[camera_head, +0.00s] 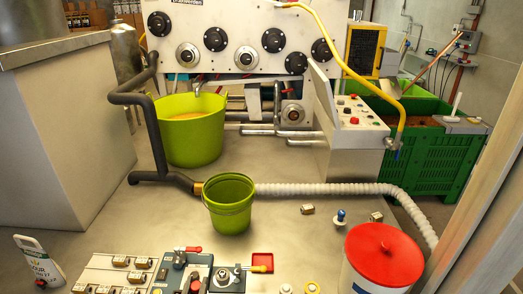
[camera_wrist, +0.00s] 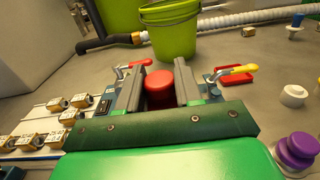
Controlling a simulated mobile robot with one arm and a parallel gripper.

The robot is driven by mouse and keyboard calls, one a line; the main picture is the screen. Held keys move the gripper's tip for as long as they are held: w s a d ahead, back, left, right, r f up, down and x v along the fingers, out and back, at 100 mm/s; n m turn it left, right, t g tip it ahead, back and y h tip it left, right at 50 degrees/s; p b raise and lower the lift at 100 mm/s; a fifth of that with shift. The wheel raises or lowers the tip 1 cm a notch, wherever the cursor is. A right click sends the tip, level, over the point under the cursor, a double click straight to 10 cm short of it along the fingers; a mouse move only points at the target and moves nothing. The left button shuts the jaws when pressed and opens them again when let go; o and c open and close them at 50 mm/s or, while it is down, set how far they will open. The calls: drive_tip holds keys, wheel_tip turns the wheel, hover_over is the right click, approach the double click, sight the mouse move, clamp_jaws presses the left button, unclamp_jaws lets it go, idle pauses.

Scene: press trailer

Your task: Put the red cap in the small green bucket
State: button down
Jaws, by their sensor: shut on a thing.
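In the wrist view, the red cap (camera_wrist: 160,88) is a short round piece with a flat top. It sits between the two grey fingers of my gripper (camera_wrist: 159,74), which is shut on it. What lies under the cap is hidden. The small green bucket (camera_wrist: 172,38) stands on the floor beyond the fingertips, with the cap apart from it. In the head view, the bucket (camera_head: 230,210) is upright in the middle of the floor, its handle lowered at the front. I cannot make out my gripper in the head view.
A larger lime bucket (camera_head: 192,138) stands behind the small one. A white ribbed hose (camera_head: 320,189) runs along the floor. Clamps with a red handle (camera_head: 188,249) and a yellow handle (camera_head: 261,268) stand in front. A red-lidded white bucket (camera_head: 383,254) is at right.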

drive_tip(key=w+d+r+m+h, duration=0.1)
drive_tip(key=w+d+r, duration=0.3)
drive_tip(key=w, duration=0.3)
drive_tip(key=w+d+r+h, duration=0.1)
drive_tip(key=w+d+r, duration=0.2)
drive_tip(key=w, duration=0.4)
drive_tip(key=w+d+r+m+h, duration=0.1)
drive_tip(key=w+d+r, duration=0.3)
drive_tip(key=w, duration=0.3)
drive_tip(key=w+d+r, duration=0.3)
drive_tip(key=d+r, duration=0.2)
drive_tip(key=d, duration=0.2)
drive_tip(key=w+d+r+h, duration=0.1)
drive_tip(key=w+d+r, duration=0.2)
drive_tip(key=d+r, duration=0.2)
drive_tip(key=w+d+r+m, duration=0.1)
drive_tip(key=w+d+r, duration=0.2)
drive_tip(key=d, duration=0.7)
wheel_tip(320, 180, up, 2)
drive_tip(key=shift+w+d+r+g+h, duration=0.1)
drive_tip(key=shift+w+d+g+h, duration=0.2)
drive_tip(key=shift+w+d+g, duration=0.1)
